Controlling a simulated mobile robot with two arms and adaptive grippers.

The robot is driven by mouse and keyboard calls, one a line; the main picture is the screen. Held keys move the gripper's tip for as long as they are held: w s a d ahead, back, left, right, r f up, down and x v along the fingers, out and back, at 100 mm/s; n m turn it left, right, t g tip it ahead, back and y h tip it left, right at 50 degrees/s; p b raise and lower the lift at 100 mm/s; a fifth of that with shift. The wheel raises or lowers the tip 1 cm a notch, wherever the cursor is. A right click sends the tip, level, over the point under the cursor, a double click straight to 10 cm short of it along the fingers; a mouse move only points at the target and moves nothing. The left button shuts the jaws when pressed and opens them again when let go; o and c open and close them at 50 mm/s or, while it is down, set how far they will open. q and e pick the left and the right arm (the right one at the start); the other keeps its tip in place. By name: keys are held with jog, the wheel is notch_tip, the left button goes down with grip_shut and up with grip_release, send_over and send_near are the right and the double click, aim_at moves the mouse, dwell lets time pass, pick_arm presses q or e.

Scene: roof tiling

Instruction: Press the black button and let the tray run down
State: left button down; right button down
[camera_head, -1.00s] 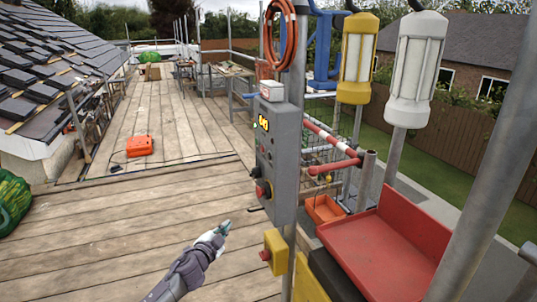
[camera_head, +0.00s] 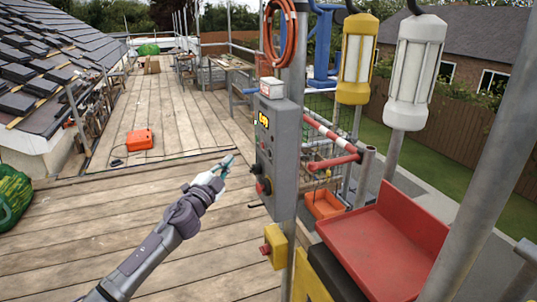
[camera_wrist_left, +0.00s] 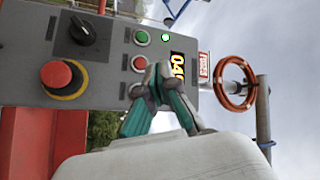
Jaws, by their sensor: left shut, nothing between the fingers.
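A grey control box (camera_head: 285,160) is fixed to a scaffold pole, with its control face towards the left. In the left wrist view its face carries a black knob (camera_wrist_left: 82,30), a red mushroom button on yellow (camera_wrist_left: 62,76), a green button (camera_wrist_left: 141,37), a red button (camera_wrist_left: 140,63) and a lit display (camera_wrist_left: 178,66). Another dark control (camera_wrist_left: 135,91) is partly covered by the fingers. My left gripper (camera_head: 229,161) is shut and empty, left of the box and apart from it in the head view. A red tray (camera_head: 375,245) sits right of the pole. My right gripper is out of view.
A yellow box with a red button (camera_head: 274,247) is below the control box. An orange cable coil (camera_head: 280,20) and work lamps (camera_head: 408,70) hang above. An orange case (camera_head: 139,139) lies on the plank deck (camera_head: 100,220), which is clear in the middle.

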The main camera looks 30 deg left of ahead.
aim_at(269, 153)
pick_arm(q)
jog(key=w+d, duration=0.5)
jog(key=w, duration=0.2)
jog(key=shift+d, duration=0.25)
dwell(1.5)
jog(key=shift+w+d, duration=0.25)
jog(key=shift+w, duration=0.05)
